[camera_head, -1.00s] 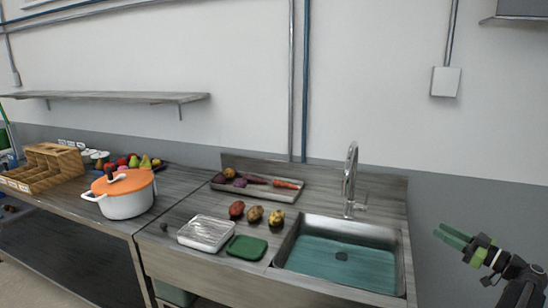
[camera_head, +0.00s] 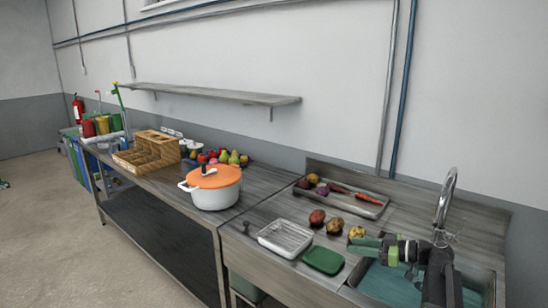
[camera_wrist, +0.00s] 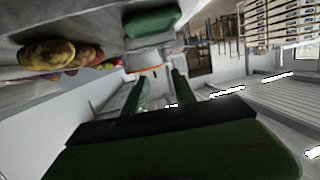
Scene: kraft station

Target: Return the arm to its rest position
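My gripper (camera_head: 360,243) is at the lower right of the head view, in front of the sink. Its green fingers point left and appear empty. In the wrist view its two fingers (camera_wrist: 158,92) stand apart with nothing between them. My dark arm reaches up from the bottom right in front of the sink basin (camera_head: 482,285) and hides part of it. The gripper overlaps the right-hand potato in the head view; I cannot tell how far above the counter it is.
A white pot (camera_head: 215,195) with orange lid and a wooden crate (camera_head: 132,163) stand left. The floor at left is open.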

